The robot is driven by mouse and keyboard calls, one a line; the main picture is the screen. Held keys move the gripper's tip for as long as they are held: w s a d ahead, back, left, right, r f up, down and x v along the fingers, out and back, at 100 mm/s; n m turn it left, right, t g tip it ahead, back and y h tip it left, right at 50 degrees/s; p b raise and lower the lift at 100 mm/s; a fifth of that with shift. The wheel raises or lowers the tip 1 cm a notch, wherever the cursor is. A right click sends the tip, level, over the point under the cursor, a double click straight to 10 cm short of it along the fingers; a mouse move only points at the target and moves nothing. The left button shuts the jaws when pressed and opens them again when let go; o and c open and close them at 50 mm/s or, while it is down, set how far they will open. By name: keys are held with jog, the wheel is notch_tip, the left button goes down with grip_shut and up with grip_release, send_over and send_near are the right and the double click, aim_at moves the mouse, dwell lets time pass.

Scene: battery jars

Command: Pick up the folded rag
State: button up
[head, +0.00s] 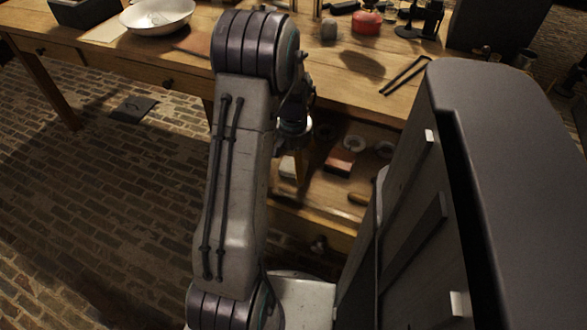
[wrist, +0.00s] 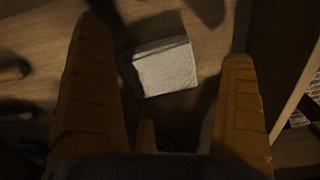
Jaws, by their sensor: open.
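The folded rag (wrist: 166,68) is a pale, textured, roughly square pad lying on a wooden surface in the wrist view. My gripper (wrist: 166,42) is open, with one orange-brown finger on each side of the rag. The rag lies between the fingers, nearer the left one, and no clear contact shows. How far above it my fingers are is hard to tell. A small pale patch (head: 287,167) on the lower shelf, partly behind my arm, may be the rag.
In the wrist view, a rounded wooden end (wrist: 14,72) lies at left, and a wooden edge (wrist: 296,88) with brick floor beyond at right.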

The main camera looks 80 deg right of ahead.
notch_tip(320, 180, down, 2)
jog(key=shift+f, duration=0.2)
jog(key=shift+r, duration=0.1)
jog(key=c, duration=1.3)
jog(key=shift+r, duration=0.85)
notch_tip(320, 180, up, 2)
jog(key=shift+r+p, duration=0.2)
jog(key=shift+p, duration=0.25)
jog(key=s+a+r, duration=0.2)
jog(key=a, duration=0.1)
jog(key=s+a+r+p, duration=0.1)
jog(key=s+a+r, duration=0.1)
jog(key=a, duration=0.1)
jog(key=s+a+r, duration=0.3)
jog(key=shift+a, duration=0.1)
jog(key=shift+f, duration=0.1)
